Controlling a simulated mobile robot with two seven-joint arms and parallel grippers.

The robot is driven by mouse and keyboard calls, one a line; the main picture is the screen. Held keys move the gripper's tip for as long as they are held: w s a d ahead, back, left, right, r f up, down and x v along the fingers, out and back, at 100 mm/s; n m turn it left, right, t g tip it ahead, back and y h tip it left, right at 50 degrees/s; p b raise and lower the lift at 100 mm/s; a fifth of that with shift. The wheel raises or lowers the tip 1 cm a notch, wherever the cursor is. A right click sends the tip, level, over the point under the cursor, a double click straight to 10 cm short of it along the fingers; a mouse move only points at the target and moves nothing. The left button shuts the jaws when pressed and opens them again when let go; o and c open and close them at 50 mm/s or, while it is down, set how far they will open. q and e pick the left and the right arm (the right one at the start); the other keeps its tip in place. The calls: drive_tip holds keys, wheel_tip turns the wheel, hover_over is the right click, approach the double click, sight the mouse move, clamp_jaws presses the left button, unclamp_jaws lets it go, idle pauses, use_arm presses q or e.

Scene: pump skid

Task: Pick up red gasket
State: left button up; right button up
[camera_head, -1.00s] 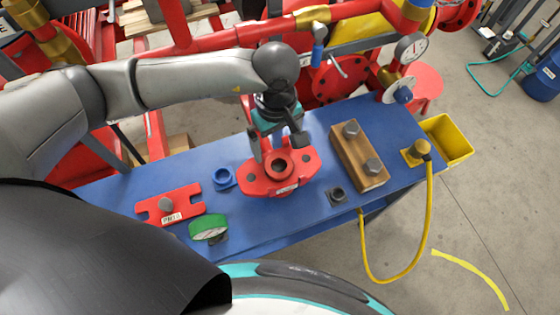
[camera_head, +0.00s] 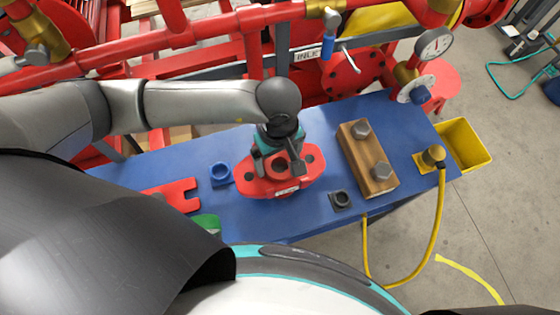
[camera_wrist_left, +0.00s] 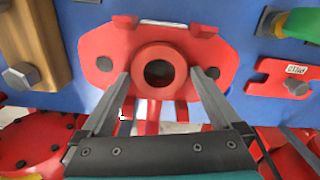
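The red gasket looks like the round red ring (camera_wrist_left: 155,52) with a dark centre in the left wrist view. It sits in the middle of a red holder plate (camera_wrist_left: 95,45), which also shows on the blue bench in the head view (camera_head: 312,172). My left gripper (camera_head: 282,168) is above the holder and hides most of the ring in the head view. In the left wrist view its two fingers (camera_wrist_left: 160,76) are apart, one on each side of the ring's near half. I cannot tell whether they touch it. My right gripper is not in view.
On the blue bench (camera_head: 250,215) are a wooden block with bolts (camera_head: 368,155), a blue ring (camera_head: 221,174), a black square fitting (camera_head: 341,200), another red plate (camera_head: 180,194) and a green-rimmed part (camera_head: 205,222). Red pipes run behind. A yellow bin (camera_head: 465,145) stands right.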

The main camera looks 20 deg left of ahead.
use_arm(q)
drive_tip(key=shift+c, duration=1.4)
drive_tip(key=c, duration=0.5)
drive_tip(key=shift+c, duration=1)
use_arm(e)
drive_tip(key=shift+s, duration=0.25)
use_arm(q)
drive_tip(key=shift+w+r, duration=0.1)
